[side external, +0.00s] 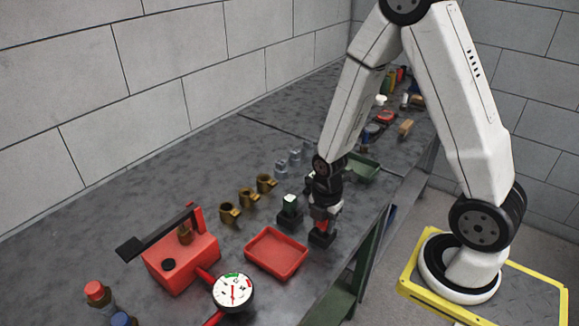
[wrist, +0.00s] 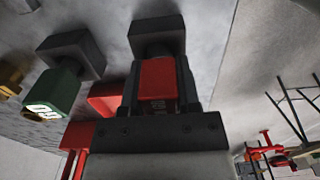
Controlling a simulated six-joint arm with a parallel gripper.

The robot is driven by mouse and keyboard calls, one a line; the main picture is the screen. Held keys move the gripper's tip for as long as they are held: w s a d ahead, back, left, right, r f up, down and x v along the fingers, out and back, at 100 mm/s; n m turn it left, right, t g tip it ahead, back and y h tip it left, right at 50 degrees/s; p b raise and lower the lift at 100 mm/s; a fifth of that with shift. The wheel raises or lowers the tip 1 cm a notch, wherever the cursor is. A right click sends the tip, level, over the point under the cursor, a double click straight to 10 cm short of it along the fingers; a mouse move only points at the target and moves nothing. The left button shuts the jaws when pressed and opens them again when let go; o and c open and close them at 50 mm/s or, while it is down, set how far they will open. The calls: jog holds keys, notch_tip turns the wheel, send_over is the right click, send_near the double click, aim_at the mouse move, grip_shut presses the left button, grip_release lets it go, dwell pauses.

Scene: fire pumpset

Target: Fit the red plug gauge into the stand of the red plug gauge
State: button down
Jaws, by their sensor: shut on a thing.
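My gripper (side external: 324,212) points down and is shut on the red plug gauge (side external: 322,226). In the wrist view the red plug gauge (wrist: 157,80) sits between the two fingers. The dark stand of the red plug gauge (side external: 320,239) is on the bench directly below it, and this stand also shows beyond the fingers in the wrist view (wrist: 157,33). The gauge's lower end is at or just above the stand; I cannot tell whether it has entered, since the fingers and gauge hide the opening.
A green plug gauge (side external: 290,203) stands in its own dark stand (side external: 289,220) close on the left. A red tray (side external: 276,253) lies in front, and a green tray (side external: 362,169) behind. Brass fittings (side external: 247,197), a red pump box (side external: 180,262) and a pressure gauge (side external: 232,292) are further left.

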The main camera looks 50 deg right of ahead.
jog(key=shift+f, duration=0.15)
jog(key=shift+c, duration=1.6)
grip_release()
jog(key=shift+r, duration=6.1)
jog(key=shift+a, duration=0.1)
